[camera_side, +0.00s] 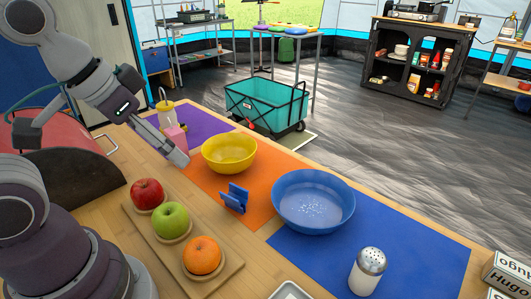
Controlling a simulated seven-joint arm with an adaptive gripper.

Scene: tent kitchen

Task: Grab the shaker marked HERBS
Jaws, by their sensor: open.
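A shaker (367,272) with a white body and a domed metal lid stands upright on the blue mat at the lower right. I cannot read any marking on it, so I cannot tell if it says HERBS. My gripper (178,150) is at the upper left of the table, over the purple and orange mats, far from this shaker. It is open. A pink block-like thing (176,136) shows right beside or between the fingers; I cannot tell if they touch. A yellowish jar (166,112) with a wire handle stands just behind it.
A yellow bowl (229,150) and a blue clip-like stand (234,200) are on the orange mat (262,188). A blue bowl (313,203) with white grains lies between the gripper and shaker.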

